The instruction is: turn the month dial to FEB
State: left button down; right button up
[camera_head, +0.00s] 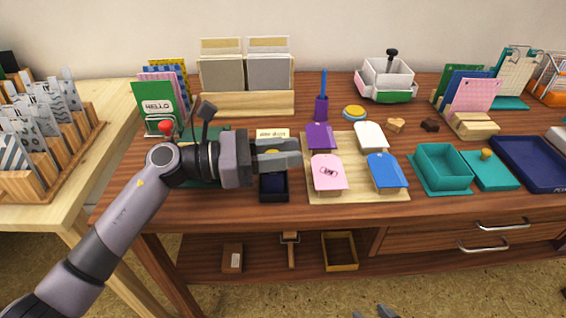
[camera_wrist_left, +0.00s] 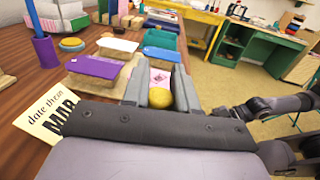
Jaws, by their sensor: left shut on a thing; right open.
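My left gripper (camera_head: 292,153) is shut on a yellow knob (camera_wrist_left: 160,97), which shows between its fingers in the left wrist view. The dial under the knob is hidden by the gripper.
A purple cup (camera_head: 321,108) and card racks stand behind. Teal boxes (camera_head: 443,167) are further right.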

pick_arm(q)
jog(key=shift+f+g, duration=0.1)
jog(key=shift+g, duration=0.2)
jog(key=c, duration=0.9)
grip_release()
notch_tip(320, 180, up, 20)
jog(key=shift+r+p, duration=0.1)
jog(key=shift+p, duration=1.15)
